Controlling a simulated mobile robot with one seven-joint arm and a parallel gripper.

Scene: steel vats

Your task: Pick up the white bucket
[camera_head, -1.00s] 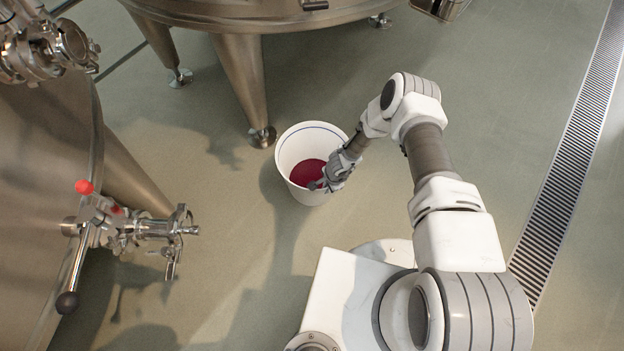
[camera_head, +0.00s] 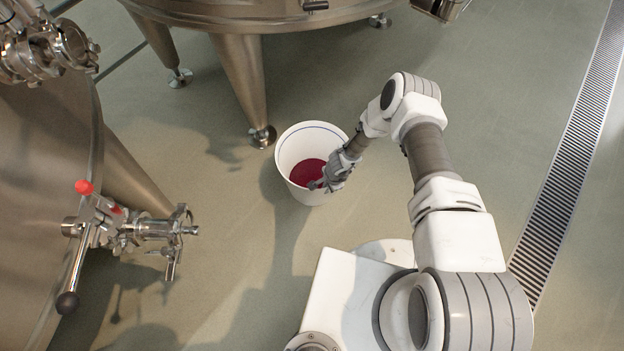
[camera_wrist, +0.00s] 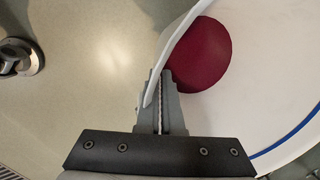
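The white bucket (camera_head: 309,190) stands upright on the floor near the middle of the head view. It has a blue line inside near the rim and dark red contents at the bottom. My gripper (camera_head: 318,187) is at its right front rim. In the wrist view, my gripper (camera_wrist: 161,80) has its fingers close together at the edge of the bucket wall (camera_wrist: 176,42), one toward the inside and one toward the outside. The fingers look shut on the wall, though they hide the exact contact. The red contents (camera_wrist: 203,55) show beyond the fingertips.
A steel vat (camera_head: 250,18) stands behind the bucket, one leg (camera_head: 243,85) close to its left rear. Another vat (camera_head: 35,200) with a valve (camera_head: 150,229) stands at the left. A floor drain grate (camera_head: 572,160) runs along the right. The floor between is clear.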

